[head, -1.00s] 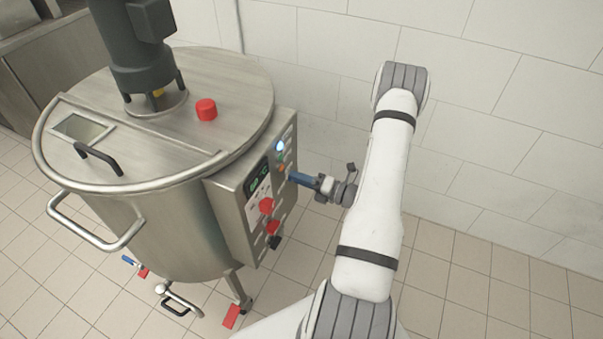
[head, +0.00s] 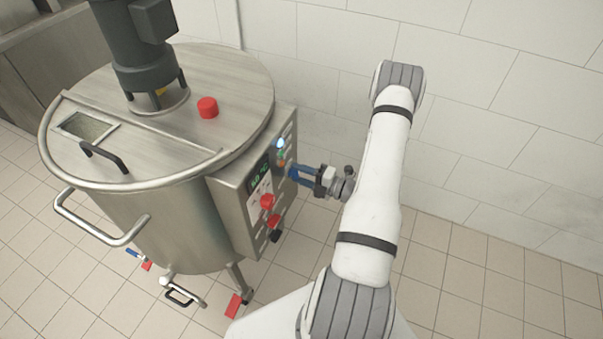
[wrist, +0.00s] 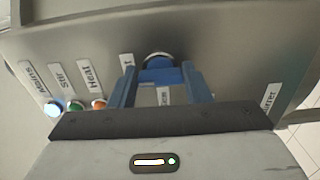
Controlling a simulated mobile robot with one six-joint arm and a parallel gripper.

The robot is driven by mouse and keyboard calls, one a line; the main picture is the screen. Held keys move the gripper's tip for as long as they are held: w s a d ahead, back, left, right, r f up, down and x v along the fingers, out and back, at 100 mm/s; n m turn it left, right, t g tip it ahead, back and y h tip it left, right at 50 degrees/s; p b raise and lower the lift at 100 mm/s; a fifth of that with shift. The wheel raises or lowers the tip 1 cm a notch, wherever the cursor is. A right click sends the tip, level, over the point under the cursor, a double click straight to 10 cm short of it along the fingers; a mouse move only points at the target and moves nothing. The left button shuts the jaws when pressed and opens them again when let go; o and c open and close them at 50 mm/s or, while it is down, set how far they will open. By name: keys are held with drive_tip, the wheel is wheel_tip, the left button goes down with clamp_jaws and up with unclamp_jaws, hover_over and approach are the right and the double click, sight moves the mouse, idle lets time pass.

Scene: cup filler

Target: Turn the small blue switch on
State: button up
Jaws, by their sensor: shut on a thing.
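The small blue switch (wrist: 160,74) sits in a round collar on the steel control panel, in the upper middle of the wrist view. My gripper (wrist: 158,84) has blue fingers on either side of it and is shut on it. In the head view my gripper (head: 294,173) meets the panel's right side from the right. There the switch is hidden by the fingers. Its label in the wrist view is partly covered, so I cannot read it.
The control panel (head: 229,197) has a lit display, a red knob (head: 267,202) and more red parts below. Lamps marked Mains (wrist: 54,108), Stir (wrist: 76,105) and Heat (wrist: 100,103) are left of my fingers. A large steel tank (head: 165,235) stands left; a tiled wall is behind.

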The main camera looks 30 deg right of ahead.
drive_tip(key=shift+d, duration=0.1)
drive_tip(key=o, duration=1)
drive_tip(key=v, duration=0.7)
drive_tip(key=shift+s+d+b, duration=0.2)
drive_tip(key=shift+s+b, duration=0.1)
